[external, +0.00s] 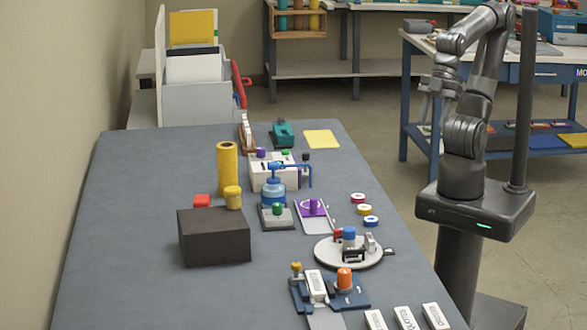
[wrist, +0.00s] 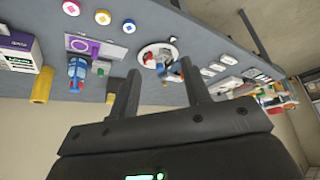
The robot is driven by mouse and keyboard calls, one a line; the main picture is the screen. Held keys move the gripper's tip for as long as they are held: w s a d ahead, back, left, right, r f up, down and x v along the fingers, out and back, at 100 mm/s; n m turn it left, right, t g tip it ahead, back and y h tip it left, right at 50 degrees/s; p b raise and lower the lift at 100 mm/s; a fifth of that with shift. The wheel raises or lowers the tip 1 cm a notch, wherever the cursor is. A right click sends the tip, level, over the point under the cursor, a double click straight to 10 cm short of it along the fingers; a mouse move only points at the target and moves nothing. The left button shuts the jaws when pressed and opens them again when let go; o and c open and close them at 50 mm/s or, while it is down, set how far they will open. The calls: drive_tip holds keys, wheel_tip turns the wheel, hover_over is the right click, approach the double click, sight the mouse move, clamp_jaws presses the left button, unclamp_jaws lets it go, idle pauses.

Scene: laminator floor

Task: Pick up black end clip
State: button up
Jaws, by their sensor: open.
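A small black clip-like piece (external: 354,254), which looks like the black end clip, lies at the front of a round white tray (external: 326,252) on the grey bench. Red, blue and grey-white pieces sit beside it on the tray. My gripper (external: 425,108) is raised at the right, beyond the bench edge and well apart from the clip. In the wrist view my gripper (wrist: 160,68) is open with nothing between its fingers. The round tray (wrist: 147,51) shows far off between them, too small to pick out the clip surely.
A dark block (external: 214,237) and a yellow cylinder (external: 227,168) stand on the left of the bench (external: 130,230). A blue pump bottle (external: 272,188) stands mid-bench. Blue fixtures with an orange knob (external: 344,278) and white labelled blocks (external: 405,318) are near the tray. The bench's left side is clear.

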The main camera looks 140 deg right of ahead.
drive_tip(key=c, duration=0.4)
drive_tip(key=shift+o, duration=0.2)
drive_tip(key=m+g, duration=0.6)
drive_tip(key=m, duration=0.3)
hover_over(354, 249)
wheel_tip(354, 249, down, 17)
drive_tip(key=shift+r, duration=0.1)
drive_tip(key=shift+f, duration=2.6)
